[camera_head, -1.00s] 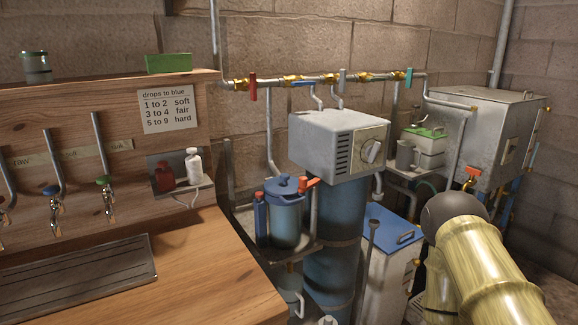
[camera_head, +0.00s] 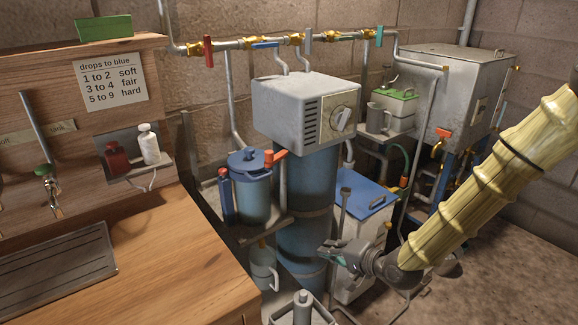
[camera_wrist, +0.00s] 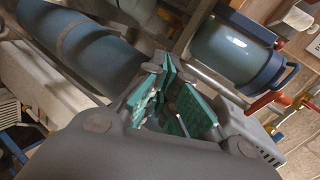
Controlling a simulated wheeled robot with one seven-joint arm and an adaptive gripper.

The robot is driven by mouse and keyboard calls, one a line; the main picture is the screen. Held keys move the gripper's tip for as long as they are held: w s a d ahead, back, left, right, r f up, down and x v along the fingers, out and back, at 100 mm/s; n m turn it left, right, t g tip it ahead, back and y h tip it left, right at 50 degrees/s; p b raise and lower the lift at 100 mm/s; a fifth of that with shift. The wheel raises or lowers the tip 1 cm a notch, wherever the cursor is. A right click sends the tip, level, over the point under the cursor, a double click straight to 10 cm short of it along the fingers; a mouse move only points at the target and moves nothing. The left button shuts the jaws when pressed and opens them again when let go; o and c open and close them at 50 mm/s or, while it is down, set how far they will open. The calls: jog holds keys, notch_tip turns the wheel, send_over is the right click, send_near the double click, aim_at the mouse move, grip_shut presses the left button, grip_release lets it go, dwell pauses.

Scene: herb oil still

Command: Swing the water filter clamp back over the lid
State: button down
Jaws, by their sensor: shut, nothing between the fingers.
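The water filter (camera_head: 252,195) is a blue canister with a blue lid (camera_head: 246,163), upright on a small metal shelf. An orange-red lever (camera_head: 276,157), apparently the clamp's handle, sticks out at the lid's right side; whether the clamp lies over the lid is unclear. In the wrist view the filter (camera_wrist: 225,50) is at the upper right, its orange-red lever (camera_wrist: 264,103) below the blue lid (camera_wrist: 268,68). My gripper (camera_head: 326,252) is shut and empty, below and right of the filter, in front of the large blue cylinder and apart from the filter.
A large blue cylinder (camera_head: 303,236) under a grey control box (camera_head: 304,105) stands right of the filter. A white box with a blue top (camera_head: 364,196) is behind my gripper. A wooden counter (camera_head: 165,260) borders the left. Pipes with valves (camera_head: 252,44) run above.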

jog(key=w+r+t+y, duration=0.1)
jog(key=w+r+y, duration=0.15)
jog(key=r, duration=0.85)
jog(key=w+r+t+y, duration=0.2)
jog(key=w+r, duration=0.2)
jog(key=r, duration=0.7)
jog(key=s+a+p+x, duration=0.2)
jog(key=x, duration=1)
jog(key=shift+a+m+p, duration=0.25)
jog(key=shift+m+p, duration=0.05)
jog(key=shift+m, duration=0.1)
